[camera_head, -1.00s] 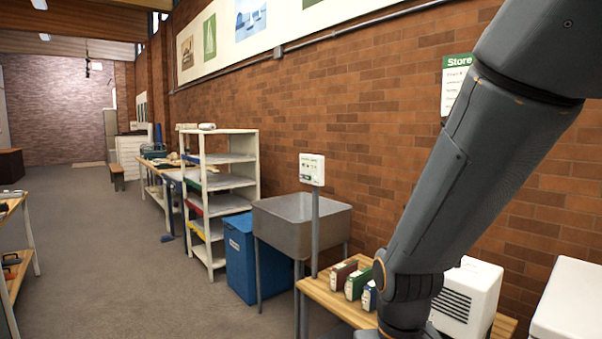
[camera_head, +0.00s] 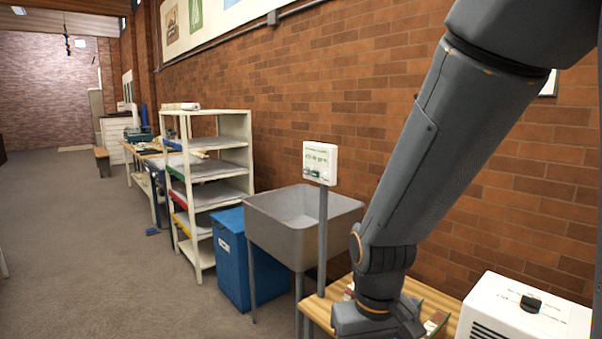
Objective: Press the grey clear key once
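A small white control panel (camera_head: 320,160) stands on a grey post (camera_head: 322,240) in front of the brick wall, near the middle of the view. It has a line of dark print and a row of small keys low on its face. One key (camera_head: 316,174) looks green; the others are too small to tell apart, so I cannot single out the grey clear key. My arm comes down from the upper right to the bottom edge, right of the post and below the panel. My gripper's fingers are out of view, and nothing of mine touches the panel.
A grey metal sink (camera_head: 300,222) stands behind and left of the post, with a blue bin (camera_head: 238,262) beside it. A white shelf rack (camera_head: 215,165) stands farther left. A wooden bench (camera_head: 318,306) and a white box-shaped device (camera_head: 525,318) are low right.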

